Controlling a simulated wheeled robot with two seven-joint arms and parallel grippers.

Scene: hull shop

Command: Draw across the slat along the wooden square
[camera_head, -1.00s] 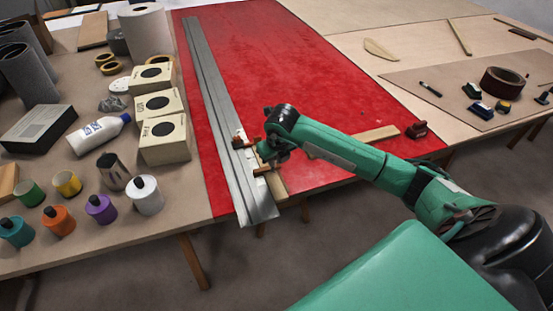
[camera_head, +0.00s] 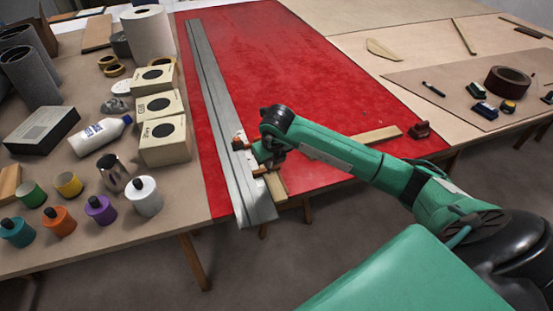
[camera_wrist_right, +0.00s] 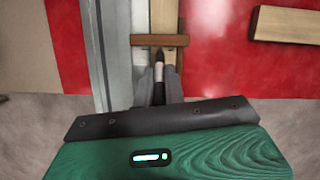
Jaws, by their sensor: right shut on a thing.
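A pale wooden slat (camera_wrist_right: 164,18) runs away from me beside a long grey strip; its near end shows in the head view (camera_head: 276,188). A brown wooden bar (camera_wrist_right: 172,40), apparently part of the wooden square, lies across the slat in the wrist view. Brown pieces also show beside my gripper in the head view (camera_head: 261,170). My right gripper (camera_wrist_right: 158,88) is shut on a dark marker (camera_wrist_right: 159,70) with a light tip section. The marker points at the brown bar; whether its tip touches the slat is hidden. My left gripper is not in view.
The long grey strip (camera_head: 213,85) lies on the red table surface (camera_head: 300,60) and overhangs its near edge. A pale wood block (camera_head: 377,135) and a dark red tool (camera_head: 420,130) lie to the right.

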